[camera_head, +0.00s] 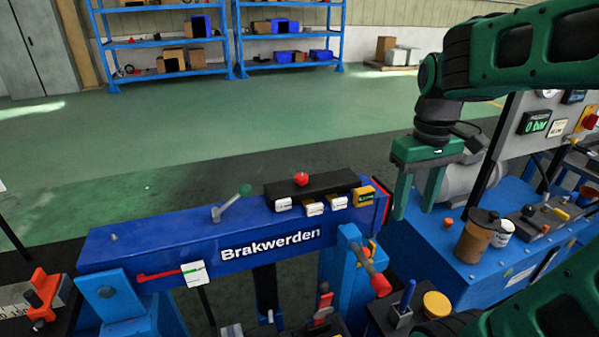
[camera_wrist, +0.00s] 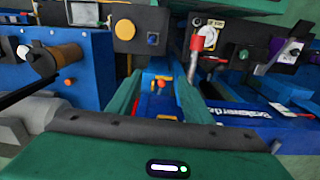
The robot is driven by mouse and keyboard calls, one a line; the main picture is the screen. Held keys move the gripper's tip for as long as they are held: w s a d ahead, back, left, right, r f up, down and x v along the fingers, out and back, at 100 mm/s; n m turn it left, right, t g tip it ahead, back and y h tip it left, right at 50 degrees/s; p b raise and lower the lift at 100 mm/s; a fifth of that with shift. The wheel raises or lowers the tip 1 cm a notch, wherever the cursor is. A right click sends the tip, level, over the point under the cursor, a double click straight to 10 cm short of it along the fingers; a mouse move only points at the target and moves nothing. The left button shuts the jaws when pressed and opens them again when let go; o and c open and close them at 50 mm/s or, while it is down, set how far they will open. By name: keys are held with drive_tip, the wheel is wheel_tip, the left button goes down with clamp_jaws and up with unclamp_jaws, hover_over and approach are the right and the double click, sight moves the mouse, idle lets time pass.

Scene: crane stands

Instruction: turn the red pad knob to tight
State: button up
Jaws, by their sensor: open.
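I cannot tell for certain which part is the red pad knob. A round red knob (camera_head: 301,179) stands on a black box on top of the blue "Brakwerden" beam (camera_head: 215,242). A small orange-red knob (camera_wrist: 160,85) shows between my fingers in the wrist view, on a blue part. A red-ended lever (camera_head: 378,281) hangs by the blue post under the beam's right end. My gripper (camera_head: 418,208) is open and empty, pointing down just right of the beam's red end face (camera_head: 382,203). In the wrist view its green fingers (camera_wrist: 158,78) are apart.
A blue bench (camera_head: 460,255) with a brown cup (camera_head: 477,238) and a grey cylinder is close on the right. A green-knobbed lever (camera_head: 232,202) rises from the beam. Black boxes with a yellow button (camera_head: 436,304) stand in front. Open floor lies behind, before blue shelves (camera_head: 163,40).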

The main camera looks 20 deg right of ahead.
drive_tip(key=w+a+r+n, duration=0.3)
drive_tip(key=w+a+n, duration=0.1)
drive_tip(key=w, duration=0.3)
drive_tip(key=w+a+r+n, duration=0.2)
drive_tip(key=w+a+n, duration=0.1)
drive_tip(key=w+n, duration=0.3)
wheel_tip(320, 180, up, 2)
drive_tip(key=n, duration=0.6)
hover_over(302, 175)
wheel_tip(302, 175, down, 10)
drive_tip(key=shift+s+a+r, duration=0.1)
drive_tip(key=shift+c, duration=0.3)
drive_tip(key=c, duration=1)
drive_tip(key=shift+d, duration=0.2)
drive_tip(key=shift+a, duration=0.15)
